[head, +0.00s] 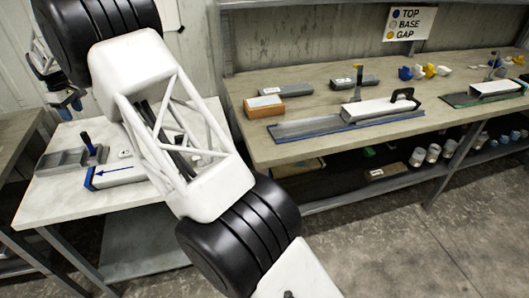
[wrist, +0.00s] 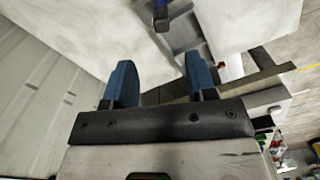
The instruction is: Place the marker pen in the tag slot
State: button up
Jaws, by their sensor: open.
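The marker pen (head: 89,143), dark with blue on it, stands upright at the right part of a grey tray (head: 60,160) on the small white table at the left. It also shows at the top of the wrist view (wrist: 161,16), by the grey tray (wrist: 184,38). My gripper (head: 70,107) is above the table's back edge, behind and left of the pen. In the wrist view its two blue fingers (wrist: 158,64) are apart with nothing between them. I cannot tell which tray compartment is the tag slot.
A white box with a blue arrow (head: 117,172) lies right of the tray, partly hidden by my arm. A long bench (head: 300,98) at the right carries blocks and trays under a sign (head: 408,23). The small table's front left (head: 50,205) is clear.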

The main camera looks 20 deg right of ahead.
jog(key=s+d+r+m, duration=0.25)
jog(key=d+r, duration=0.35)
jog(key=d, duration=0.4)
jog(key=s+d+r+m, duration=0.1)
jog(key=s+d+r, duration=0.4)
jog(key=d, duration=0.4)
jog(key=s+d+r+m, duration=0.1)
jog(key=s+d+r, duration=0.2)
jog(key=s+d, duration=0.3)
jog(key=s+d+r+m+t, duration=0.1)
jog(key=s+d+r, duration=0.2)
jog(key=d, duration=0.4)
jog(key=s+d+r+m, duration=0.1)
jog(key=s+d+r, duration=0.2)
jog(key=s+d, duration=0.3)
jog(key=s+d+f+m+t, duration=0.1)
jog(key=s+d+m, duration=0.3)
jog(key=s+d, duration=1.25)
jog(key=s+d+f+m, duration=0.1)
jog(key=s+d+f, duration=0.1)
jog(key=s, duration=0.5)
jog(key=s+d+f+m, duration=0.1)
jog(key=s+f, duration=0.2)
jog(key=s, duration=0.4)
jog(key=s+d+f+m, duration=0.1)
jog(key=s+d+f, duration=0.1)
jog(key=s, duration=0.5)
jog(key=shift+s+d+f+t, duration=0.2)
jog(key=shift+d+f+t, duration=0.1)
jog(key=shift+f, duration=0.35)
